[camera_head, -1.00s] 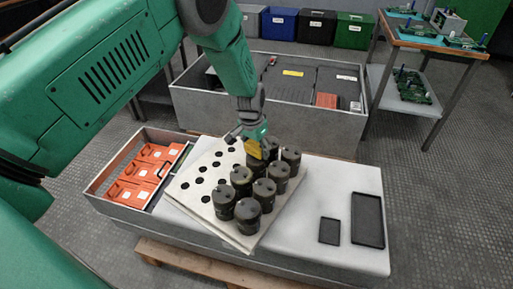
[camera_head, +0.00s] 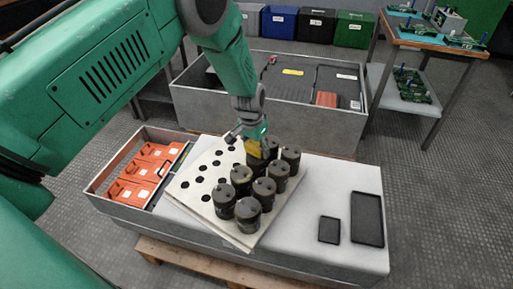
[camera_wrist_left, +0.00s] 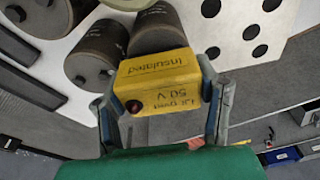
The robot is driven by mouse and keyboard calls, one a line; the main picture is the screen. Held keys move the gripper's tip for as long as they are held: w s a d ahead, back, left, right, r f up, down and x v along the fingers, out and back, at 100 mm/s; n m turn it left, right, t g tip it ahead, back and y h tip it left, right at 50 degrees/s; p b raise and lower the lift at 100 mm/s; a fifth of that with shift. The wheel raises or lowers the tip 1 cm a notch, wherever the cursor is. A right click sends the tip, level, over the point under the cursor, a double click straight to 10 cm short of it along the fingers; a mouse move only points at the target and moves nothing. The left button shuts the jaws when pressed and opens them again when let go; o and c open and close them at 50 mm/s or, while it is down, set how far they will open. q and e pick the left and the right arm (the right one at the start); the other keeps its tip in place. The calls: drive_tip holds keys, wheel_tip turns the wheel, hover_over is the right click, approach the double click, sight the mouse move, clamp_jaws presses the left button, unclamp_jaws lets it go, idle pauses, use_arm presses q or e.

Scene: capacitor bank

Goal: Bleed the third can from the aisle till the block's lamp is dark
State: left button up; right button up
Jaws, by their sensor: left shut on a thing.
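My left gripper (camera_wrist_left: 163,100) is shut on a yellow block (camera_wrist_left: 158,80) printed "Insulated" and "50 V". A small round lamp (camera_wrist_left: 134,106) on the block's face looks dark red, with no clear glow. In the head view the block (camera_head: 254,147) is at the back of the group of dark cans (camera_head: 263,190), over one can (camera_head: 256,163). In the wrist view its far edge meets or overlaps a can (camera_wrist_left: 157,30); I cannot tell whether they touch. The cans stand upright on a white board (camera_head: 215,207) with empty round holes at left. My right gripper is not in view.
A bin of orange units (camera_head: 141,172) is left of the board. Two dark trays (camera_head: 367,219) lie on the grey top at right, with bare surface around them. A large grey crate (camera_head: 205,105) stands behind. A table with green circuit boards (camera_head: 464,42) is at back right.

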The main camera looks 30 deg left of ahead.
sight(252, 146)
use_arm(q)
drive_tip(key=shift+f, duration=0.65)
idle(0.6)
drive_tip(key=o, duration=1.5)
drive_tip(key=shift+c, duration=0.2)
drive_tip(key=shift+r, duration=0.1)
drive_tip(key=shift+r, duration=0.4)
drive_tip(key=r, duration=0.3)
drive_tip(key=s+r, duration=0.1)
drive_tip(key=r, duration=0.6)
drive_tip(key=shift+s+a+r, duration=0.15)
drive_tip(key=shift+s+r, duration=0.2)
drive_tip(key=shift+r, duration=0.05)
